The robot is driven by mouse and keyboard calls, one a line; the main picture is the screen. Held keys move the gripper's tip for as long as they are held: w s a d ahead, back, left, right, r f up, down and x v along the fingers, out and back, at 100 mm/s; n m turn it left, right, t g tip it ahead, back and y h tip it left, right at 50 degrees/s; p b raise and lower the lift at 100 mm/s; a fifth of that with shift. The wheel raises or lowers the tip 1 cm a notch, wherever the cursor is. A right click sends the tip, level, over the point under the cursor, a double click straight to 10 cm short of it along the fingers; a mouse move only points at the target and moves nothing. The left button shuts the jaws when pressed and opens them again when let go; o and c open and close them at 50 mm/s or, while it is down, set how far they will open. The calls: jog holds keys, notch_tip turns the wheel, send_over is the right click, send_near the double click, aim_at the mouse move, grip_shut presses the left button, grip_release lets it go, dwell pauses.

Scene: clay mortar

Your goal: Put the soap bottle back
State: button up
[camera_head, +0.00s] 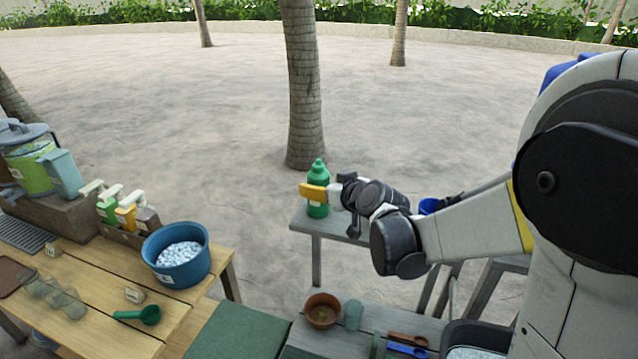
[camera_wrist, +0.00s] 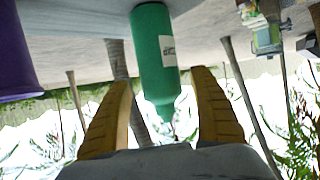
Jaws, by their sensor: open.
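The soap bottle is taken to be the green bottle (camera_head: 318,178) standing upright at the left end of a grey side table (camera_head: 300,222). It also shows upside down in the wrist view (camera_wrist: 154,50), with a white label and a narrow top. My gripper (camera_head: 311,192) is level with the bottle, one yellow finger across its front in the head view. In the wrist view my gripper (camera_wrist: 163,82) is open, its yellow fingers on either side of the bottle's line. Gaps show on both sides, so the fingers are not closed on it.
A blue cup (camera_head: 429,206) is on the side table behind my arm. A purple container (camera_wrist: 15,50) is left in the wrist view. The wooden table at left holds a blue tub (camera_head: 176,256) of white pieces and several small bottles (camera_head: 125,214). A brown pot (camera_head: 322,311) sits at front.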

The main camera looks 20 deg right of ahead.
jog(key=p+v, duration=0.1)
jog(key=v, duration=0.8)
jog(key=s+a+f+m+g+h, duration=0.1)
jog(key=s+f+g, duration=0.1)
jog(key=s, duration=0.9)
jog(key=s+a+f+m+g+h, duration=0.1)
jog(key=s+g, duration=0.3)
jog(key=s, duration=0.8)
jog(key=shift+f+h, duration=0.3)
jog(key=shift+f, duration=0.25)
jog(key=shift+s, duration=0.15)
